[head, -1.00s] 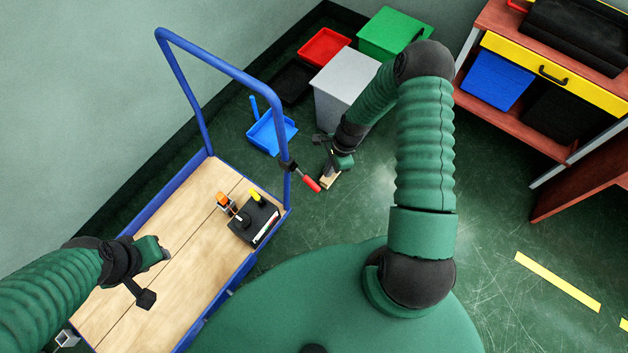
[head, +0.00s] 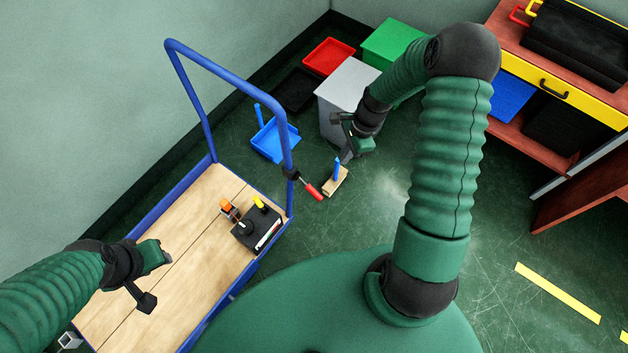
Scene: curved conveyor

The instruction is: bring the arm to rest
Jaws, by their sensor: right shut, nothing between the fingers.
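My right arm is bent high at the right of the head view. Its gripper (head: 348,157) is shut and empty, pointing down in front of the grey bin. Just below and left of it, a small wooden block with a blue upright piece (head: 336,180) sits low beside the trolley; I cannot tell what supports it. The fingertips look close to the block in the picture, but I cannot tell the gap in depth. My left gripper (head: 160,275) hangs over the trolley's wooden deck at the left, and its finger opening does not show clearly.
The blue-framed trolley (head: 190,262) carries a black box (head: 257,230) and a small orange item (head: 228,208). A red-handled clamp (head: 313,190) is on its frame. Behind stand a grey bin (head: 345,88), blue dustpan (head: 275,140) and green box (head: 390,42). A workbench (head: 520,130) is at right.

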